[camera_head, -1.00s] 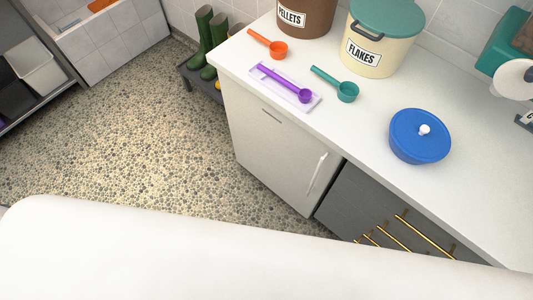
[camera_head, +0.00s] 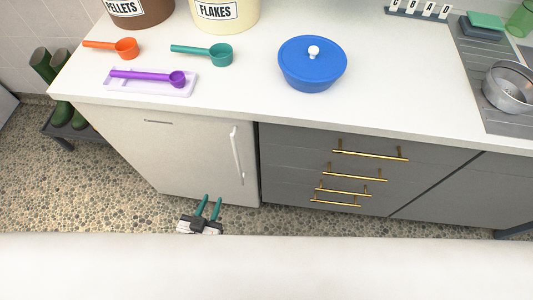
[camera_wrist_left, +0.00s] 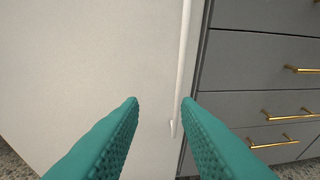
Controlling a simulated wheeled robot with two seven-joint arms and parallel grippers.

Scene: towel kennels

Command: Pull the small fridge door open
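The small white fridge (camera_head: 185,155) stands under the counter, its door shut. Its white vertical handle (camera_head: 237,155) is on the door's right side. My left gripper (camera_head: 212,204), with teal fingers, is low in front of the door, to the left of and below the handle in the head view. In the left wrist view the fingers (camera_wrist_left: 160,101) are spread apart and empty. The handle (camera_wrist_left: 182,60) shows there beyond the fingertips, near the right finger, its lower end between the tips. Contact is not visible. My right gripper is not in view.
Grey drawers with brass handles (camera_head: 358,154) adjoin the fridge on the right. The white counter (camera_head: 240,95) above holds a blue lidded bowl (camera_head: 312,68), several scoops and tubs. Pebbled floor (camera_head: 110,205) is clear at the left, beside green boots (camera_head: 62,112).

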